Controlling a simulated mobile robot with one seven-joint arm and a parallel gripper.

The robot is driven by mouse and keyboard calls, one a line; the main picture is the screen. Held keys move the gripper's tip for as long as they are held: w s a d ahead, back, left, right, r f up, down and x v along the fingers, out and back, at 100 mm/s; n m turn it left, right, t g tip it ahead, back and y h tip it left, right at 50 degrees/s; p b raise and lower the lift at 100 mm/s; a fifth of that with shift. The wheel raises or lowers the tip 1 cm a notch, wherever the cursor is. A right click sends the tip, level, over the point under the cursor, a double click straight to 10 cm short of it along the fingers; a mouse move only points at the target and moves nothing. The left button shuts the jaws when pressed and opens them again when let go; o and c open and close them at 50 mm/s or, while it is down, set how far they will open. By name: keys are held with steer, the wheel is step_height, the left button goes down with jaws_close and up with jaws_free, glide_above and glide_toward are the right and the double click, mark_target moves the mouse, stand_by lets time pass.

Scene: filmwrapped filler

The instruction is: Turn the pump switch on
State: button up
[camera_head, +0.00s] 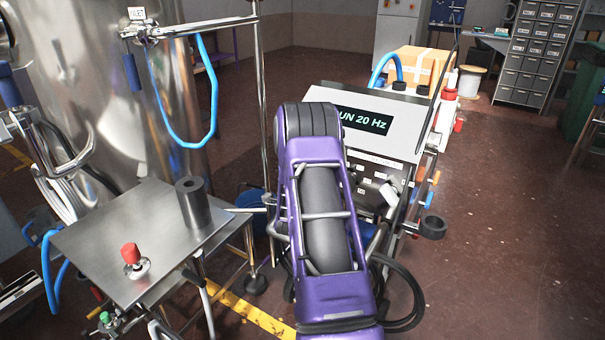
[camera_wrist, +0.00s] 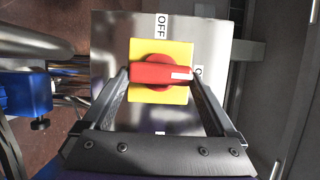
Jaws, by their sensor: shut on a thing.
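The red pump switch handle (camera_wrist: 150,73) sits on a yellow plate (camera_wrist: 183,50) in the wrist view. It lies crosswise, with its white-marked end to the right. That end points at a partly hidden label starting with "O"; an "OFF" label (camera_wrist: 161,25) stands above the plate. My gripper (camera_wrist: 160,80) is shut on the handle, one finger at each end. In the head view a display (camera_head: 364,121) on the grey control cabinet (camera_head: 345,97) reads "UN 20 Hz", its first part hidden. My purple arm hides the switch and gripper there.
A steel table (camera_head: 100,235) with a black cylinder (camera_head: 193,203) and a red knob (camera_head: 131,253) stands left of my arm. A large steel tank (camera_head: 90,90) is behind it. A dark ring (camera_head: 433,227) juts out at the cabinet's right. Open floor (camera_head: 520,220) lies further right.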

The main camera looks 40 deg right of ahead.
steer(key=o, duration=1)
steer(key=v, duration=1.7)
steer(key=shift+s+a, duration=0.2)
